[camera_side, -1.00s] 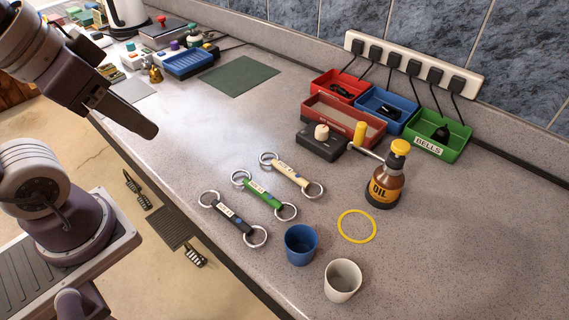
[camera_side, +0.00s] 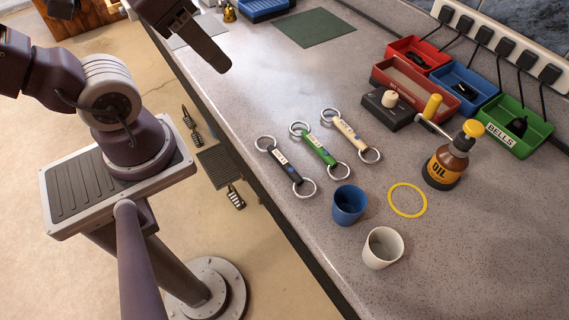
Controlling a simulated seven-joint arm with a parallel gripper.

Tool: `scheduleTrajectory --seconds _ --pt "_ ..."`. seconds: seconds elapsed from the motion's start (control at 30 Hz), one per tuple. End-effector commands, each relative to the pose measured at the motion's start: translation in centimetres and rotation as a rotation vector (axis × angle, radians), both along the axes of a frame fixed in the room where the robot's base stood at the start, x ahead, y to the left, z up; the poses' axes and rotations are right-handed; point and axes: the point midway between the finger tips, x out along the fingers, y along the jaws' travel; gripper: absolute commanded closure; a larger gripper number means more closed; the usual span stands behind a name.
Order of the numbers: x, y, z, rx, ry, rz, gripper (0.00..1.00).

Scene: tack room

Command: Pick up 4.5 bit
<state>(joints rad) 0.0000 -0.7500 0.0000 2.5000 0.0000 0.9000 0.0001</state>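Three bits with a ring at each end lie side by side on the grey counter: a black one (camera_side: 284,166), a green one (camera_side: 318,149) and a cream one (camera_side: 351,137). Each has a small white label; the size print is too small for me to read surely, so I cannot tell which is the 4.5 bit. My gripper (camera_side: 212,54) is at the upper left, above the counter and well apart from the bits. I see its fingers nearly edge-on, so its opening is hidden. Nothing shows held in it.
A blue cup (camera_side: 349,205), a white cup (camera_side: 382,248) and a yellow ring (camera_side: 407,200) are near the bits. An oil bottle (camera_side: 446,164), black box (camera_side: 391,109) and red, blue and green trays (camera_side: 516,126) stand right. A green mat (camera_side: 314,27) lies behind; counter between is clear.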

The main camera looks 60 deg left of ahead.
Motion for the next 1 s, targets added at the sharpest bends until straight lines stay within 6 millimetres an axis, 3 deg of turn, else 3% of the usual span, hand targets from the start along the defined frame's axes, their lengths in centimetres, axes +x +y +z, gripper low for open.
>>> scheduleTrajectory --seconds 0.1,0.33,0.43,0.53,0.6,0.8,0.9,1.0 --pt "0.0 0.0 0.0 0.0 0.0 0.0 0.57" --pt "0.0 0.0 0.0 0.0 0.0 -0.001 0.57" --pt "0.8 -0.2 -0.6 0.078 0.046 -0.076 0.57" --pt "2.8 -1.4 -2.7 0.265 0.185 -0.347 0.57" --pt "4.2 -2.9 -4.8 0.369 0.291 -0.621 0.57" --pt "5.7 -8.0 -9.6 0.405 0.409 -1.302 0.57" --pt "5.7 -9.6 -10.4 0.381 0.396 -1.464 0.57" --pt "5.7 -10.1 -11.3 0.374 0.39 -1.512 0.57"
